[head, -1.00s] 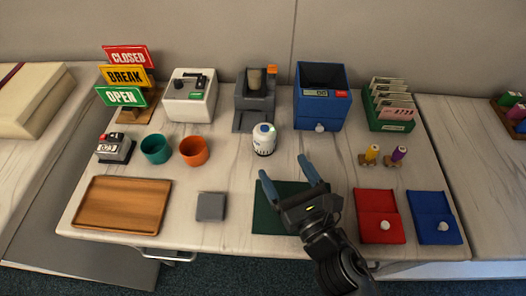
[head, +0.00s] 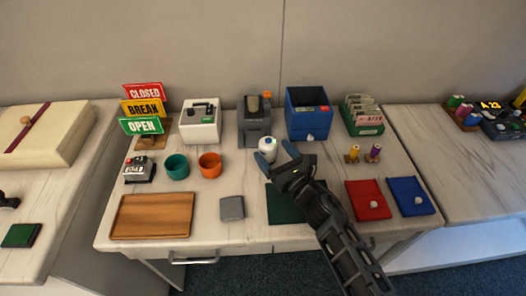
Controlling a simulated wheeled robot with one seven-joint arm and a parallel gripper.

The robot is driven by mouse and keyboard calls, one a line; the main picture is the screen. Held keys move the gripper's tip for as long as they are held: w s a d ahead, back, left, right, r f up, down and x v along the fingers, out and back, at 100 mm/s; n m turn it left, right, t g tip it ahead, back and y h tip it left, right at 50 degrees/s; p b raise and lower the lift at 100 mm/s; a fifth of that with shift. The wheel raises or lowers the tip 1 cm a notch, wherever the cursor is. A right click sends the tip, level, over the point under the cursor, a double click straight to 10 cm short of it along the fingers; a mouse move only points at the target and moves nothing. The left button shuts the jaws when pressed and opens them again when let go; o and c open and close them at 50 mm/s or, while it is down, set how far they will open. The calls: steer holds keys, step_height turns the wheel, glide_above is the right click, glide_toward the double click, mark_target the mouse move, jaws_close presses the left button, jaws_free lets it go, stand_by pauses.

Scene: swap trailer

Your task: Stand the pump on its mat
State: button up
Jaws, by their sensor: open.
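The white pump (head: 267,143) with a blue top stands upright on the table in front of the dark grey machine. My gripper (head: 274,152) is open, its two blue fingertips close in front of the pump, one toward each side. I cannot tell whether they touch it. The fingers hide the pump's lower part. A dark green mat (head: 281,210) lies nearer, partly under my arm in the picture. A small grey square pad (head: 231,208) lies left of it. Which of the two is the pump's mat, I cannot tell.
Behind the pump stand the grey machine (head: 247,124) and a blue bin (head: 300,127). Orange (head: 210,164) and teal (head: 176,168) cups stand left. A wooden tray (head: 152,217) lies front left; red (head: 361,201) and blue (head: 407,197) cases lie right.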

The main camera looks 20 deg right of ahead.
mark_target(265, 140)
steer(key=w, duration=0.5)
steer(key=shift+w+a+r+p, duration=0.15)
steer(key=shift+w+a+p, duration=0.15)
steer(key=shift+a+p, duration=0.1)
steer(key=c, duration=1.4)
